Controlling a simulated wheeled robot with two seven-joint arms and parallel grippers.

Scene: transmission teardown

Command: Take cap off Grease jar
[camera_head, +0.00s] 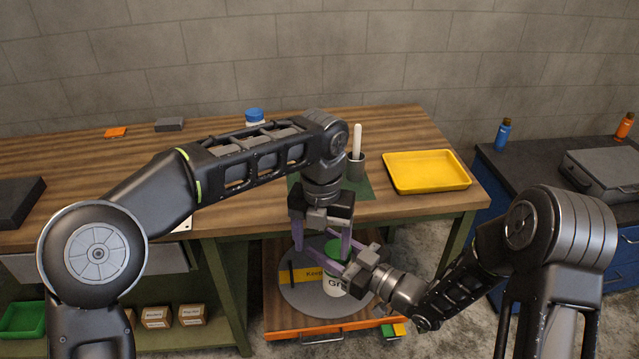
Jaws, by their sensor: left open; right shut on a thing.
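The fingers partly hide the cap and jar, and I cannot tell whether the left fingers touch the cap.
The plate sits on a low orange-edged platform (310,334) with a yellow label on it. On the wooden table (90,165) are a yellow tray (426,171), a grey cup with a white stick (356,165) and a blue-capped jar (255,117). A blue cabinet stands at right.

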